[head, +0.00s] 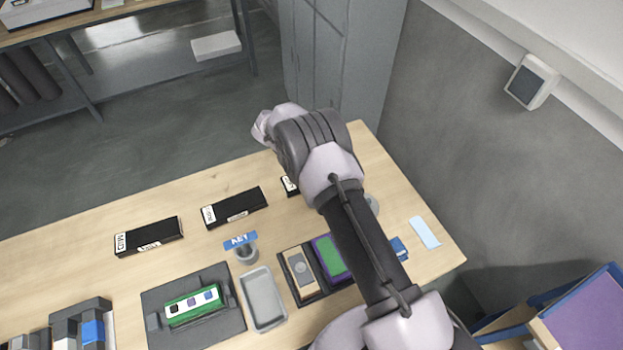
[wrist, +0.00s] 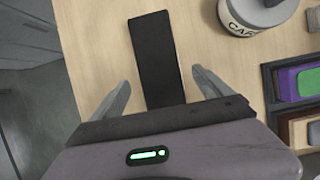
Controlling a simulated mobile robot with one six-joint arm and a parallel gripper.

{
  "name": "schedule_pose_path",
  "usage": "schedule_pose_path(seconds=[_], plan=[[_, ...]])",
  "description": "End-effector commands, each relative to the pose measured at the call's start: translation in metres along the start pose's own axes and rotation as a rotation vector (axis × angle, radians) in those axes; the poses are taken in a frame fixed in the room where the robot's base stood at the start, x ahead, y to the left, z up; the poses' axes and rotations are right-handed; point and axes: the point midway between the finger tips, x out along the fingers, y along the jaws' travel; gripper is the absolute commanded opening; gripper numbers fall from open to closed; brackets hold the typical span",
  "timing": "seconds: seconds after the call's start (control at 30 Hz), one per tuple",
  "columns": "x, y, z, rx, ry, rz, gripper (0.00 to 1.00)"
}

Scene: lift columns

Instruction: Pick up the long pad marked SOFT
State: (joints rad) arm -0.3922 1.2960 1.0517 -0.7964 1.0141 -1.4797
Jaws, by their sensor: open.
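Three long black pads with white end labels lie on the wooden table in the head view. The left pad (head: 148,236) reads MID. The label on the middle pad (head: 236,207) is too small to read surely. The third pad (head: 289,186) is mostly hidden behind my arm, with only a labelled end showing. In the wrist view, one black pad (wrist: 153,50) lies lengthwise between the fingers of my gripper (wrist: 161,78), with no marking readable on it. My gripper is open, with one finger on each side of the pad and visible gaps to both.
A round grey container (wrist: 258,14) stands right of the pad in the wrist view, near a dark tray (wrist: 270,95) of coloured blocks. The head view shows a grey tray (head: 246,300), a blue KEY sign (head: 240,241) and a fixture holding a green board (head: 193,305).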

Motion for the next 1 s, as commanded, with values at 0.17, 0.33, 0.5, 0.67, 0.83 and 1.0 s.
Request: schedule_pose_path(seconds=[0.17,0.33,0.5,0.67,0.83,1.0], plan=[[0.030,-0.001,0.000,0.001,0.002,0.000,0.89],[0.029,-0.001,0.000,0.001,0.002,0.001,0.87],[0.029,-0.001,0.000,0.000,0.002,0.001,0.54],[0.028,-0.001,0.000,0.000,0.002,0.001,0.22],[0.028,0.000,0.000,0.000,0.001,0.002,0.00],[0.026,0.000,0.001,0.001,0.001,0.002,0.00]])
